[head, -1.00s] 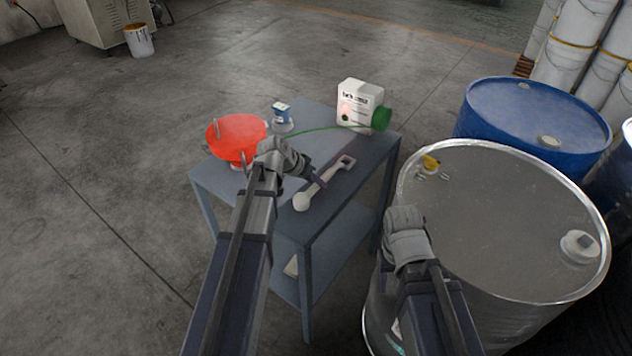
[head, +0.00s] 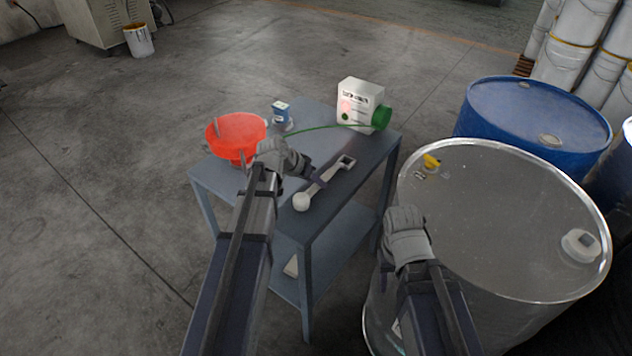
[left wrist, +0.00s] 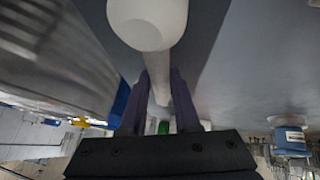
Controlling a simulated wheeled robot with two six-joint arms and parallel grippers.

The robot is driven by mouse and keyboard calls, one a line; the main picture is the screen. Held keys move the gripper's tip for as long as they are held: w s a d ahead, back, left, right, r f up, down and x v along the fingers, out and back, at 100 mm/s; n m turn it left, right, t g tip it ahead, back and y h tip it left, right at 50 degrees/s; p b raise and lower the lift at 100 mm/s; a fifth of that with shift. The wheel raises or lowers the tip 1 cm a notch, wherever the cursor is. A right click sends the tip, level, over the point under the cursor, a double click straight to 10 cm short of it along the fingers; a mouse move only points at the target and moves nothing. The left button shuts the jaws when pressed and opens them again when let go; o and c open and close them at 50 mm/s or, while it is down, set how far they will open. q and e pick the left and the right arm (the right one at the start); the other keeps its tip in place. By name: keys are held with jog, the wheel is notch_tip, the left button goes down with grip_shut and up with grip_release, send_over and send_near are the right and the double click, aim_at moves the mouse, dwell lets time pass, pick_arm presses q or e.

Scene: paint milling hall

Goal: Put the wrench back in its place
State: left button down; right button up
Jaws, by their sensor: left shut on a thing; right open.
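The wrench (head: 332,174) is pale grey, with a round knob at its near end and an open ring at its far end. It lies slanted along the right part of the blue-grey table (head: 350,200). My left gripper (head: 316,180) is shut across the wrench's handle, between knob and ring. In the left wrist view the handle (left wrist: 157,70) runs between the two dark fingers, with the white knob close to the camera. I cannot tell whether the wrench touches the tabletop. My right gripper (head: 407,238) is beside the grey drum; its fingers are hidden.
A red bowl (head: 236,132), with thin grey pegs by it, stands at the table's left. A grey drum (head: 500,220) and blue drum (head: 535,115) crowd the right.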

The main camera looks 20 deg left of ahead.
pick_arm(q)
jog(key=shift+r, duration=0.1)
jog(key=shift+r+p, duration=0.7)
jog(key=shift+p, duration=0.1)
jog(key=shift+f, duration=0.25)
jog(key=shift+f+b, duration=0.35)
jog(key=shift+b, duration=0.25)
jog(key=shift+f, duration=0.2)
dwell(0.5)
jog(key=c, duration=0.6)
grip_release()
jog(key=shift+o, duration=0.2)
